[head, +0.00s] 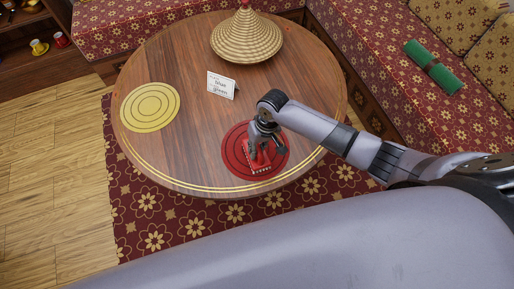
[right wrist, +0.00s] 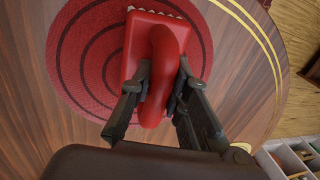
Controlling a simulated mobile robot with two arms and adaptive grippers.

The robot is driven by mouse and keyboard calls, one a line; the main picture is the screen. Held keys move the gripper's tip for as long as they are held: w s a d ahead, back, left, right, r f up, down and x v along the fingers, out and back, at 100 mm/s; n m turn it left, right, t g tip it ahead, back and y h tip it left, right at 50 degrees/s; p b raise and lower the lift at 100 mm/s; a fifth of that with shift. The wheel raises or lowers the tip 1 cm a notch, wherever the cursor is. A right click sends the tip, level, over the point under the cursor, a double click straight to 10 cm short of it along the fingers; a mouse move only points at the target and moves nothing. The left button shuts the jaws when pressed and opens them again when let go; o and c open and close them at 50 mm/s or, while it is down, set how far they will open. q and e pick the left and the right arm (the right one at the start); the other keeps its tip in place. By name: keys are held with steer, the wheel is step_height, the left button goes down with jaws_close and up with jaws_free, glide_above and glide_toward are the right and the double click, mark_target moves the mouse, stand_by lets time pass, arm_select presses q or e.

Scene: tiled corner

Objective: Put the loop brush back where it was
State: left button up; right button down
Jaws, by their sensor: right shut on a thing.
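The loop brush (right wrist: 168,55) is red, with a rectangular base, pale bristles along one edge and a thick loop handle. In the right wrist view my right gripper (right wrist: 160,90) has its two fingers shut on the loop handle. In the head view the brush (head: 259,168) is over the red round mat (head: 236,150), partly hidden by my right gripper (head: 261,147). I cannot tell if the base touches the mat. The red mat with dark rings (right wrist: 75,50) also shows around the brush in the right wrist view. My left gripper is not in view.
The round wooden table (head: 185,60) also bears a yellow ringed mat (head: 150,107), a small white card (head: 221,85) with writing and a woven cone lid (head: 246,38). Patterned benches stand behind, with a green roll (head: 433,67) on the right one.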

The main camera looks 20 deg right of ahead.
steer(key=shift+f, duration=0.15)
steer(key=c, duration=1.5)
jaws_free()
steer(key=shift+c, duration=0.2)
step_height(320, 180, up, 12)
steer(key=d, duration=0.2)
steer(key=shift+d, duration=0.2)
